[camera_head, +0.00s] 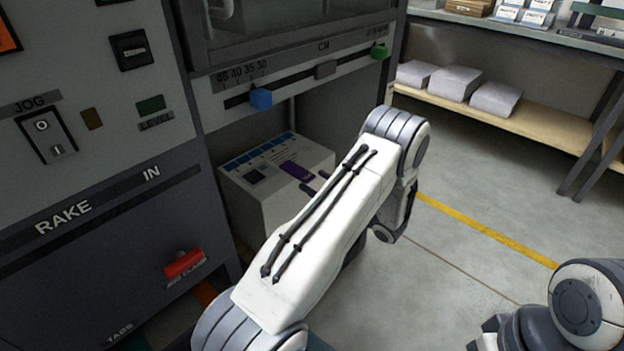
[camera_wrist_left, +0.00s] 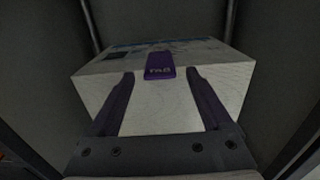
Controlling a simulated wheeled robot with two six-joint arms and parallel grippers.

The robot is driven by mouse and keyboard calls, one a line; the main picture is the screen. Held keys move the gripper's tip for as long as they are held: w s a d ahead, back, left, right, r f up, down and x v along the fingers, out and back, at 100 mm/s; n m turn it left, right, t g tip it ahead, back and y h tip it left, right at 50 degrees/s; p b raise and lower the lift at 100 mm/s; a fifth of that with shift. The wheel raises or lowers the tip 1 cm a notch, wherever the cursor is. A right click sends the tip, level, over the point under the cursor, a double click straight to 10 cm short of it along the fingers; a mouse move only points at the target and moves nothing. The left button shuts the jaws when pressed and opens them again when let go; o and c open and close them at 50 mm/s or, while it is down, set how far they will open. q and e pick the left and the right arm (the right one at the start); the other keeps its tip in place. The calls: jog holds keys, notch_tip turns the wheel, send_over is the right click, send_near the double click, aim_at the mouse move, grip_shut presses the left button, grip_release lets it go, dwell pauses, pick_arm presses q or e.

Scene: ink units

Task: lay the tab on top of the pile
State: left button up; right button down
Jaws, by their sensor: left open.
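The purple tab (camera_head: 297,170) lies flat on top of the white paper pile (camera_head: 285,213), near its front edge. In the left wrist view the tab (camera_wrist_left: 160,65) shows its lettering, and its near end reaches the pile's front edge (camera_wrist_left: 168,103). My left gripper (camera_head: 316,181) is open and empty, just in front of the pile. In the wrist view its two dark fingers (camera_wrist_left: 161,75) stand apart, one to each side of the tab, not touching it. My left arm hides part of the pile. My right gripper is not seen.
The pile stands in a bay of the grey machine. A rail with a blue slider (camera_head: 261,99) and a green block (camera_head: 379,51) runs above. A red handle (camera_head: 184,263) juts out lower left. A wooden shelf (camera_head: 540,122) bears paper stacks. The floor right of my arm is clear.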

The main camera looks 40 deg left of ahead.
pick_arm(q)
jog(key=d+p, duration=0.1)
jog(key=d, duration=0.9)
jog(key=s+d+r+n+h, duration=0.4)
jog(key=s+d+h, duration=0.2)
jog(key=s+d, duration=0.2)
jog(key=s+d+r+n+h, duration=0.3)
jog(key=s+d+h, duration=0.3)
jog(key=s+d, duration=0.3)
jog(key=s+d+r+n+g+h, duration=0.1)
jog(key=s+d+r+n+h, duration=0.3)
jog(key=s+d+h, duration=0.3)
jog(key=s+d+r, duration=0.1)
jog(key=s, duration=0.2)
jog(key=shift+s+d+n, duration=0.3)
jog(key=shift+s+d, duration=0.05)
